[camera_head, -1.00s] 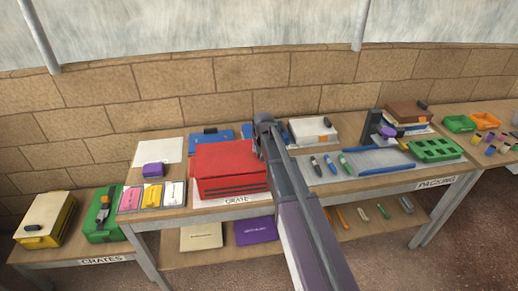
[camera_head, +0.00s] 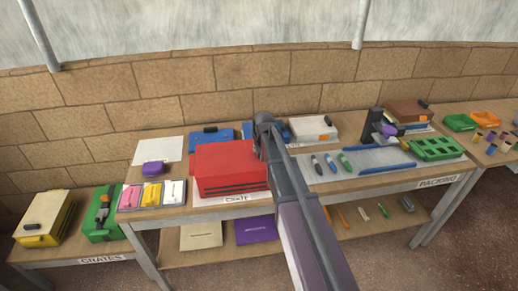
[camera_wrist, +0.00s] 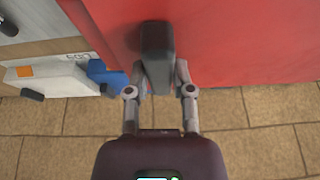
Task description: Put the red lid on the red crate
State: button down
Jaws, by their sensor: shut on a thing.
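The red lid (camera_wrist: 235,35) fills the upper right of the wrist view, with a dark upright handle (camera_wrist: 157,55) on it. My gripper (camera_wrist: 163,75) is shut on this handle, one finger on each side. In the head view, the red lid (camera_head: 228,154) shows as the top of a red block. The red crate (camera_head: 232,187), with dark slots in its front, is below it on the table. I cannot tell whether the lid rests on the crate or hangs just above it. My arm hides the right side of the lid and my fingers in the head view.
Blue lids (camera_head: 208,138) lie behind the crate and a white lid (camera_head: 313,129) lies right of my arm. A purple block (camera_head: 153,168) and small coloured packs (camera_head: 152,194) are at the left. A grey tray (camera_head: 345,160) with pens is at the right.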

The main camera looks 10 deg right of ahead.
jog(key=shift+f, duration=0.1)
jog(key=shift+c, duration=2)
grip_release()
jog(key=shift+r, duration=0.2)
notch_tip(320, 180, up, 10)
jog(key=p, duration=1)
jog(key=shift+f, duration=0.15)
jog(key=s+f+g, duration=0.2)
jog(key=s+g, duration=0.2)
jog(key=s, duration=2.5)
jog(key=shift+b, duration=0.45)
jog(key=shift+f, duration=0.1)
